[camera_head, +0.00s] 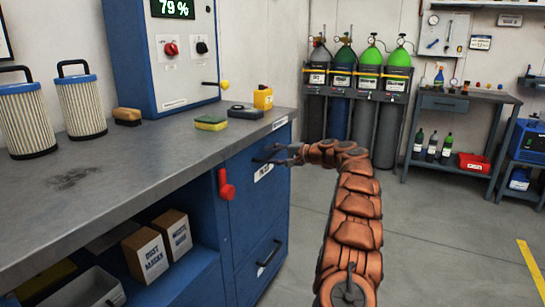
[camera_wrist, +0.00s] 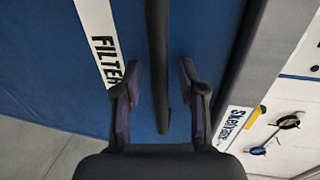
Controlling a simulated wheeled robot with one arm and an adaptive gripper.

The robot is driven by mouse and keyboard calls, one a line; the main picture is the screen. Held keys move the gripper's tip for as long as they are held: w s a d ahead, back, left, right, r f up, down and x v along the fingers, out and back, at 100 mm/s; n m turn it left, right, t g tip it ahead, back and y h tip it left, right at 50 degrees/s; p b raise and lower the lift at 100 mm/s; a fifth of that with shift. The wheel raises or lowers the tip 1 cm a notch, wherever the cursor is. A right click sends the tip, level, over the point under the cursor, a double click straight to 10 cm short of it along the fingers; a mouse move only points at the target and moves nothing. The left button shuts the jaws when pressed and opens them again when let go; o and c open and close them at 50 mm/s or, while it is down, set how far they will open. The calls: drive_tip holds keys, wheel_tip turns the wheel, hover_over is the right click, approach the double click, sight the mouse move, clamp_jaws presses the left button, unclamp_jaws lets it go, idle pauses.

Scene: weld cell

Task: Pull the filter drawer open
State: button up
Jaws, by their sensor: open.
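The filter drawer (camera_head: 245,191) is the upper blue front at the right end of the workbench cabinet, and it looks closed. Its white label (camera_wrist: 98,40) reads "FILTER" in the wrist view. Its dark bar handle (camera_wrist: 157,60) runs down between my fingers in the wrist view. My gripper (camera_wrist: 160,66) is open, with one finger on each side of the handle and a visible gap on both sides. In the head view my gripper (camera_head: 283,155) is at the drawer front, partly hiding the handle.
A red lever (camera_head: 226,187) sticks out left of the drawer. A lower drawer handle (camera_head: 269,255) is below. The worktop (camera_head: 130,155) holds filters, a sponge and a yellow container. Gas cylinders (camera_head: 361,115) stand behind. The floor (camera_head: 440,235) to the right is clear.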

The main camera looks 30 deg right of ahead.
clamp_jaws()
idle(0.3)
idle(0.4)
